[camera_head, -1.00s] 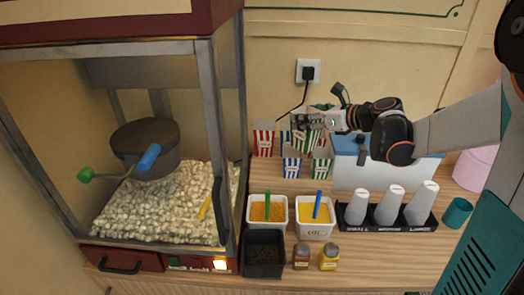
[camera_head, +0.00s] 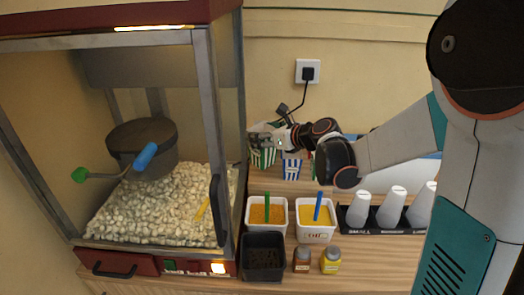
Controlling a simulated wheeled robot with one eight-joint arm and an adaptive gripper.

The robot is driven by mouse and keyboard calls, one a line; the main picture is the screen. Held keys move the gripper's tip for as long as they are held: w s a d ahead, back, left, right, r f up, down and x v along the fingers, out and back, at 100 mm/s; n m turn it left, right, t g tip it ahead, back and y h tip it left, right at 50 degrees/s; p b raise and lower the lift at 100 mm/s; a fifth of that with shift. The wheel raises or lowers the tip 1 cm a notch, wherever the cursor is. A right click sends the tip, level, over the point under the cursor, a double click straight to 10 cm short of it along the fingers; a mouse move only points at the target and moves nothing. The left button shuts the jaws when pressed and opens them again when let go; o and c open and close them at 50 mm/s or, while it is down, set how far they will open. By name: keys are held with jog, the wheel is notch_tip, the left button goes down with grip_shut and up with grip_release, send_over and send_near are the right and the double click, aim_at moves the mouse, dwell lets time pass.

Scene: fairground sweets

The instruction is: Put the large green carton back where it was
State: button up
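The large green-and-white striped carton (camera_head: 263,158) is upright on the left of the back counter, beside the popcorn machine's frame. My gripper (camera_head: 266,138) is at its top and appears shut on it; the fingers are small and partly hidden. I cannot tell whether the carton's base touches the counter. A blue striped carton (camera_head: 291,169) stands just right of it. The red striped carton is not visible now.
The popcorn machine (camera_head: 215,130) stands close on the left. In front are tubs of orange (camera_head: 267,228) and yellow (camera_head: 317,233) contents, a dark bin (camera_head: 263,270) and two jars. White cups (camera_head: 357,212) stand in a black rack at right. A plugged cable hangs behind.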

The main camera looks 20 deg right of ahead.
jog(key=shift+a+f+b, duration=0.2)
jog(key=shift+f+b, duration=0.5)
jog(key=shift+f, duration=1.8)
jog(key=shift+f, duration=0.1)
jog(key=shift+w+f, duration=0.1)
jog(key=shift+f, duration=0.05)
jog(key=o, duration=0.6)
jog(key=shift+c, duration=0.2)
jog(key=shift+r, duration=0.35)
jog(key=p+v, duration=0.2)
jog(key=v, duration=1)
